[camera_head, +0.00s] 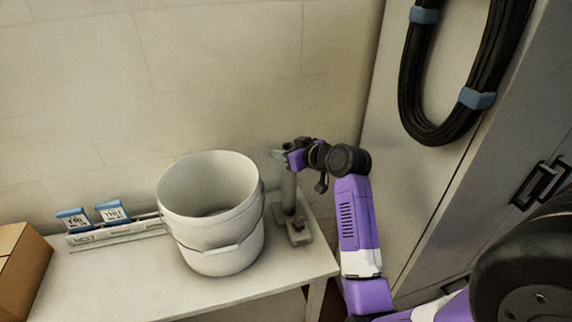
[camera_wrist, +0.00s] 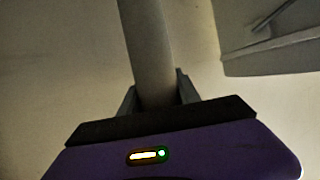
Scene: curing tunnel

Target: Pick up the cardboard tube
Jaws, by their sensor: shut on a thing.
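The cardboard tube (camera_head: 289,192) is a slim grey-brown cylinder, roughly upright at the right end of the table, just right of the white bucket. My gripper (camera_head: 283,155) is at its upper end, reaching in from the right. In the wrist view the tube (camera_wrist: 147,40) runs up from between the two fingers of my gripper (camera_wrist: 157,92), which are shut on it. The tube's lower end meets a small grey block-like base (camera_head: 299,232) in the head view; I cannot tell whether it rests on it or is just clear.
The white bucket (camera_head: 213,235) stands close left of the tube and shows at the wrist view's upper right. Blue-topped cards in a holder (camera_head: 115,232) and a cardboard box (camera_head: 20,262) are farther left on the table (camera_head: 120,285). A cabinet with a hanging black hose (camera_head: 412,105) stands right.

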